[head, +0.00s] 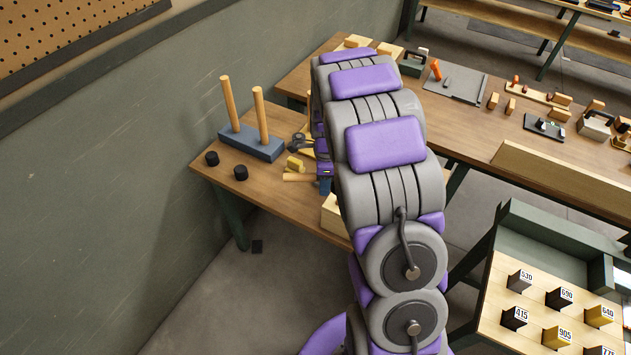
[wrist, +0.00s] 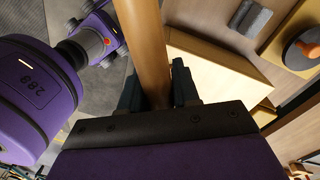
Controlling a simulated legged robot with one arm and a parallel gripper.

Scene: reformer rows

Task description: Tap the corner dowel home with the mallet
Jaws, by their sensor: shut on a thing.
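My gripper (wrist: 157,80) is shut on a round wooden handle (wrist: 148,45), which I take to be the mallet's. The handle runs out of the top of the wrist view, and no mallet head shows there. In the head view, my arm hides most of my gripper; a wooden handle (head: 298,177) sticks out leftward beside it, over the near bench. A pale wooden box (wrist: 215,85) lies to the right of my gripper in the wrist view. In the head view, the box (head: 332,215) is partly behind my arm. I cannot make out the corner dowel.
A blue block (head: 252,146) with two upright wooden rods stands on the bench, beside two black round pieces (head: 240,173). A small yellow thing (head: 295,164) lies near the handle. A wall borders the left; another bench (head: 475,140) with tools stretches right. Numbered blocks sit front right.

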